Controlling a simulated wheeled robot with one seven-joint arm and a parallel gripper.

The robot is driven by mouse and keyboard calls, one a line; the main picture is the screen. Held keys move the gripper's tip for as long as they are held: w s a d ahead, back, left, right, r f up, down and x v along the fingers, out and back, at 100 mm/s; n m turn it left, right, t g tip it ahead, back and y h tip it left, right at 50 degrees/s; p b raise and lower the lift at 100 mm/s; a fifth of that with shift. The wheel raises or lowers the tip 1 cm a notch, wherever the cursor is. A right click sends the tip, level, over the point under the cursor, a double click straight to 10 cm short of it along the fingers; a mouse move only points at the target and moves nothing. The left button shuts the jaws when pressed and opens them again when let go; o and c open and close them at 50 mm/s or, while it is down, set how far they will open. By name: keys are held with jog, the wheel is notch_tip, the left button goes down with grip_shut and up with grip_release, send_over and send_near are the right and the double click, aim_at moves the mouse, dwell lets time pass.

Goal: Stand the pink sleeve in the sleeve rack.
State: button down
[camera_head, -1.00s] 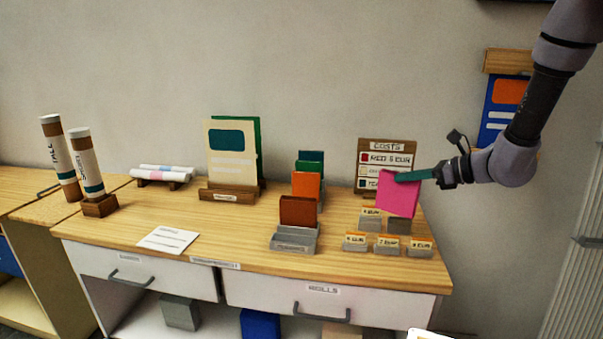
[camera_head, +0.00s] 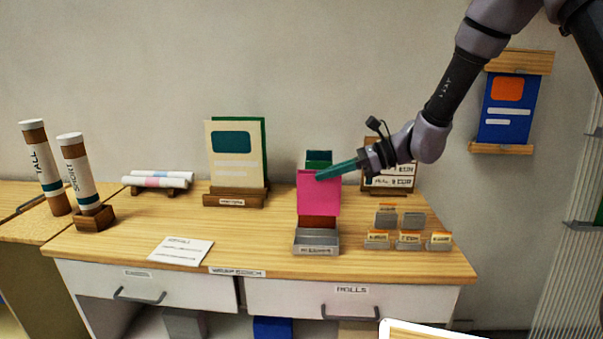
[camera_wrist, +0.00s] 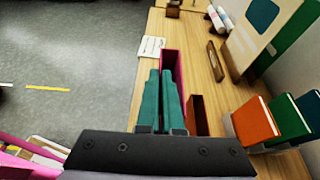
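The pink sleeve (camera_head: 318,193) hangs upright from my gripper (camera_head: 322,176), pinched near its top edge. It also shows beyond the teal fingers in the wrist view (camera_wrist: 172,58). The grey stepped sleeve rack (camera_head: 316,248) stands on the table below. In the head view the pink sleeve overlaps the rack's sleeves: a brown-red one (camera_head: 317,222) shows below it and a green one (camera_head: 318,158) behind. In the wrist view the brown-red (camera_wrist: 198,115), orange (camera_wrist: 254,121) and green sleeves stand to the right of the pink one. The rack's front part looks empty.
Small price-card holders (camera_head: 409,241) stand right of the rack, with a costs board (camera_head: 391,180) behind them. A wooden stand (camera_head: 236,198) with boards is at the left. A white sheet (camera_head: 181,249) lies front left. The table's front edge is close to the rack.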

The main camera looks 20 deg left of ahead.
aim_at(328, 214)
jog(key=shift+s+a+f, duration=0.1)
jog(key=shift+a+f, duration=0.05)
jog(key=shift+a, duration=0.2)
jog(key=shift+a+f, duration=0.1)
jog(key=shift+f, duration=3.7)
jog(key=shift+d, duration=0.25)
jog(key=shift+f, duration=0.15)
jog(key=shift+f, duration=0.8)
jog(key=shift+f, duration=0.15)
jog(key=shift+f, duration=0.7)
